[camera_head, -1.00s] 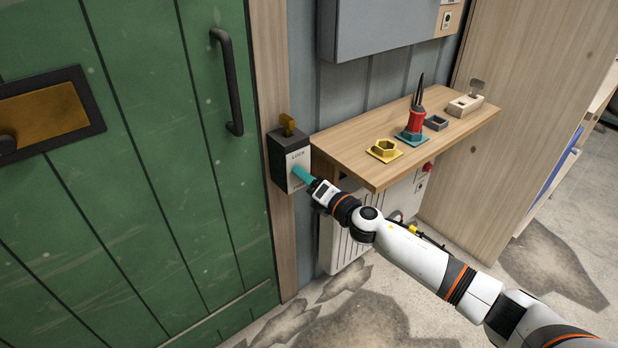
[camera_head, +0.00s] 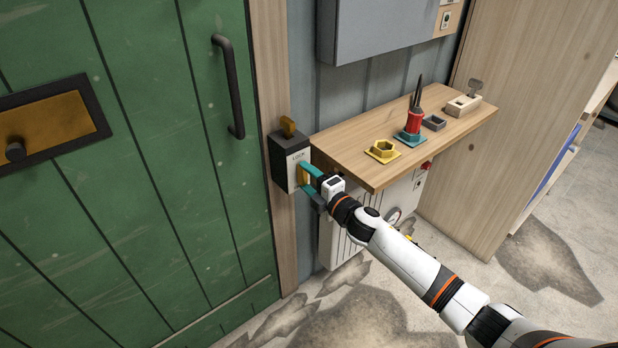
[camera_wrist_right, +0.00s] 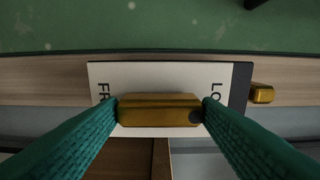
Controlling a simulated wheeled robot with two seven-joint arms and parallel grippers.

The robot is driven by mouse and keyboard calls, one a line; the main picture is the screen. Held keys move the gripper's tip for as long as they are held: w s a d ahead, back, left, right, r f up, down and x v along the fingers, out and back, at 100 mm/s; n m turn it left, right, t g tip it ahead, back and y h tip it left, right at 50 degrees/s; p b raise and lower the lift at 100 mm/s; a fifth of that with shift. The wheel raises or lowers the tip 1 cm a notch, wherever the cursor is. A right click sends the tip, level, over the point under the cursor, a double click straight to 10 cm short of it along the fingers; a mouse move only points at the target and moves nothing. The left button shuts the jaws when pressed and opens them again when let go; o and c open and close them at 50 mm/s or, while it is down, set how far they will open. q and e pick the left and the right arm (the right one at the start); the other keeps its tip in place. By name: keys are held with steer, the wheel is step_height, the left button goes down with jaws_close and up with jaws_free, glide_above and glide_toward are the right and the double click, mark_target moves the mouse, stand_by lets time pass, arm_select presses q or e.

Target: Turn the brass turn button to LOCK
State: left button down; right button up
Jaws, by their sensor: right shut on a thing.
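The brass turn button (camera_head: 304,176) is on the white front plate (camera_wrist_right: 107,76) of a dark box (camera_head: 279,164) on the door post. In the right wrist view the button (camera_wrist_right: 158,110) is a bar with a dark dot at its end by the partly hidden "LOCK" lettering; its other end is by the "FREE" lettering. In the head view it stands about upright, "LOCK" above. My right gripper (camera_head: 306,180) has its teal fingers at the bar's two ends, one above the other, shut on it. My left gripper is not in view.
A brass tab (camera_head: 288,126) sticks up from the box top. The green door (camera_head: 150,150) with a dark handle (camera_head: 230,90) is at left. A wooden shelf (camera_head: 360,165) holding a yellow hex socket (camera_head: 382,150) and a red-handled tool (camera_head: 415,120) is close above my right wrist.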

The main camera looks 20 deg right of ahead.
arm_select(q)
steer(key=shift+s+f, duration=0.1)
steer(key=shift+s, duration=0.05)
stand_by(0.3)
arm_select(e)
steer(key=o, duration=1)
steer(key=shift+d, duration=0.1)
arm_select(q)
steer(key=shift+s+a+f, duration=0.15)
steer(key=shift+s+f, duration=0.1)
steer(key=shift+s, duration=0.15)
arm_select(e)
steer(key=v, duration=1.2)
